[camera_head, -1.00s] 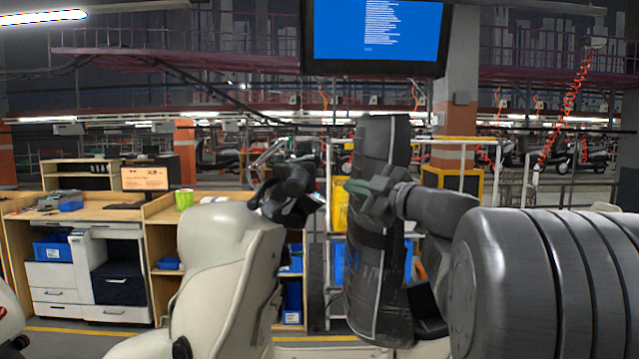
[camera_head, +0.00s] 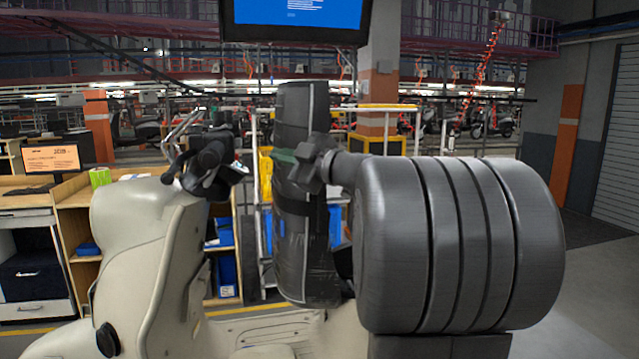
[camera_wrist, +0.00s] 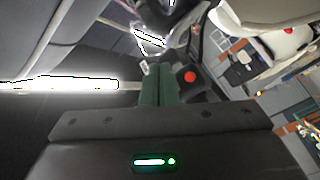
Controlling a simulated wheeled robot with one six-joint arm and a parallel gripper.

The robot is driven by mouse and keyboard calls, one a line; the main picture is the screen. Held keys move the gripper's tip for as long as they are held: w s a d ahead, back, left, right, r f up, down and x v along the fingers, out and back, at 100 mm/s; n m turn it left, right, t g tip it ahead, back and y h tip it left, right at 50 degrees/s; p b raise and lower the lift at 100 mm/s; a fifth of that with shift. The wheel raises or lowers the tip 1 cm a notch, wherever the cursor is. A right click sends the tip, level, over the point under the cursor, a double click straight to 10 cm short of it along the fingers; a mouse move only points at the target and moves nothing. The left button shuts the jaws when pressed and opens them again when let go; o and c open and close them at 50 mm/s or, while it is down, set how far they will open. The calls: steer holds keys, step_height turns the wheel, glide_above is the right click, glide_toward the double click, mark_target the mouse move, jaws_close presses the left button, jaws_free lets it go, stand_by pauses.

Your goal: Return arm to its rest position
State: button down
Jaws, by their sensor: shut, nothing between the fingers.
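My gripper (camera_head: 283,156) is level in front of the upper part of a dark, film-covered upright panel (camera_head: 293,102) in the head view. My grey arm runs from it to the right. In the wrist view, the green fingers of my gripper (camera_wrist: 158,72) are together, with nothing between them. The gap between the gripper and the panel cannot be judged, and part of the panel is hidden behind the gripper.
A beige scooter body (camera_head: 138,245) with dark handlebars (camera_head: 208,160) stands close on the left. A wooden workbench (camera_head: 77,222) and blue bins (camera_head: 226,270) are behind it. A monitor (camera_head: 297,15) hangs above. Open floor (camera_head: 600,300) shows at right.

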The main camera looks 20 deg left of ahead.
steer(key=shift+s+a+f+b, duration=0.2)
steer(key=shift+s+a+b, duration=0.35)
steer(key=shift+b, duration=0.6)
steer(key=shift+w+b, duration=0.2)
steer(key=shift+b, duration=0.65)
steer(key=w+d+p, duration=0.1)
steer(key=w+d, duration=0.1)
steer(key=d, duration=0.1)
steer(key=d+p, duration=0.1)
steer(key=shift+w+d+r+p, duration=0.2)
steer(key=shift+w+d+p, duration=0.15)
steer(key=shift+w+d, duration=0.05)
steer(key=shift+s+a, duration=0.1)
steer(key=a, duration=0.1)
steer(key=s+a, duration=0.1)
steer(key=a, duration=0.1)
steer(key=s+a+p, duration=0.1)
steer(key=shift+s+a+r, duration=0.25)
steer(key=shift+a, duration=0.1)
